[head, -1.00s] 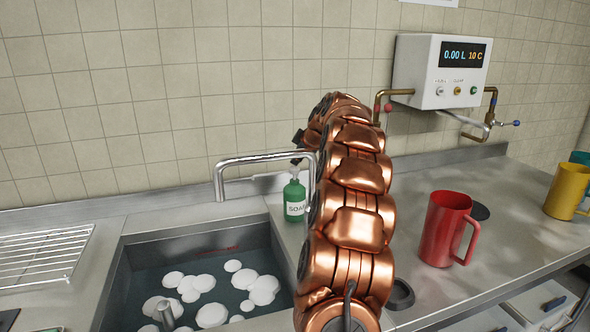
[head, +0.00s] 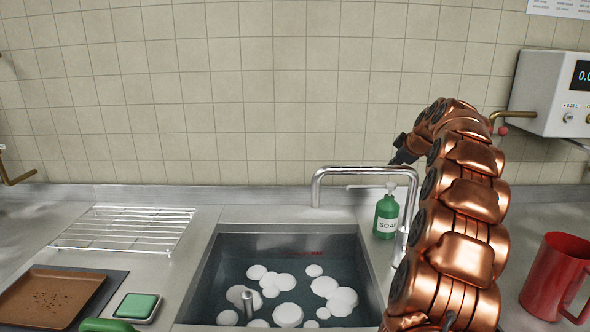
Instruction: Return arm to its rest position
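My copper-coloured arm rises at the right of the head view and curls at its top toward the wall. My gripper (head: 405,150) is a small dark shape at the arm's far end, left of the upper links and above the soap bottle. It is too small and too much turned away to tell whether its fingers are open or shut. I see nothing hanging from it.
The sink (head: 215,290) holds water and white foam, with a metal tap (head: 365,172) behind it. A green soap bottle (head: 386,215) stands close by the arm. A red jug (head: 552,278) is at right. A wire rack (head: 125,229), a brown tray (head: 48,298) and a green sponge (head: 137,306) lie left.

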